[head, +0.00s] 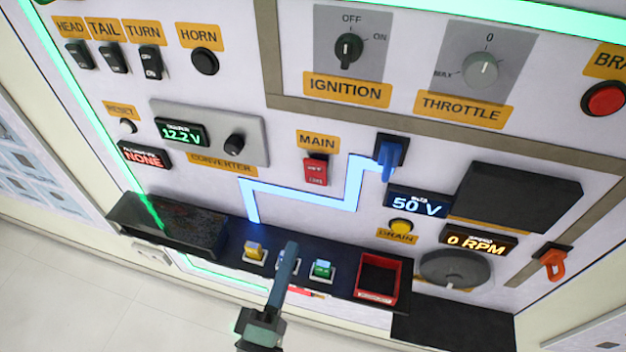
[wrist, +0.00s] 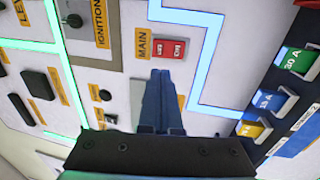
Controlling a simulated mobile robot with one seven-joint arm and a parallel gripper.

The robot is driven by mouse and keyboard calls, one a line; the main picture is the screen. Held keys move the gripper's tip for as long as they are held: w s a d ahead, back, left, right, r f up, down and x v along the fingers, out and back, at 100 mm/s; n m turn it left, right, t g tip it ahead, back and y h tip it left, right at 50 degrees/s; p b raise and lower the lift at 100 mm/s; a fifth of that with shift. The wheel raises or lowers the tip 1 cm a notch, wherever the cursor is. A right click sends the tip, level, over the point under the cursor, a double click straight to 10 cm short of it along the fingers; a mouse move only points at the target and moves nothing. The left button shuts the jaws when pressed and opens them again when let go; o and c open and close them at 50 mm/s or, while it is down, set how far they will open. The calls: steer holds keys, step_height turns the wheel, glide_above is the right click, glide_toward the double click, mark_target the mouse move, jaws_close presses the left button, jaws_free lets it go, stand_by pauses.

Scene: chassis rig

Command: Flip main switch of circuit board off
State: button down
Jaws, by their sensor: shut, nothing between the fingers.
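The main switch (head: 316,170) is a small red rocker under the yellow MAIN label (head: 318,141), on the white panel. In the wrist view the red switch (wrist: 169,48) lies just beyond my fingertips, with its label (wrist: 144,43) to its left. My gripper (head: 291,250) is below the switch in the head view, in front of the dark shelf. Its fingers (wrist: 161,76) are shut together and empty, pointing toward the switch. A gap shows between the tips and the switch in the head view; in the wrist view their depth apart is hard to judge.
A blue lever (head: 389,158) stands to the right of the switch, above the 50 V display (head: 418,204). A converter panel (head: 210,133) is to the left. Below, the shelf (head: 228,243) juts out with colored fuses and a red bin (head: 378,279).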

mark_target(318, 169)
steer(key=p+x, duration=0.5)
steer(key=x, duration=0.8)
steer(key=shift+w+d, duration=0.15)
steer(key=shift+w, duration=0.3)
steer(key=shift+r, duration=0.1)
steer(key=p, duration=0.2)
steer(key=shift+w+d+r+g+p, duration=0.1)
steer(key=shift+w+r+g+p, duration=0.1)
steer(key=shift+r+g+p, duration=0.15)
steer(key=shift+f, duration=0.3)
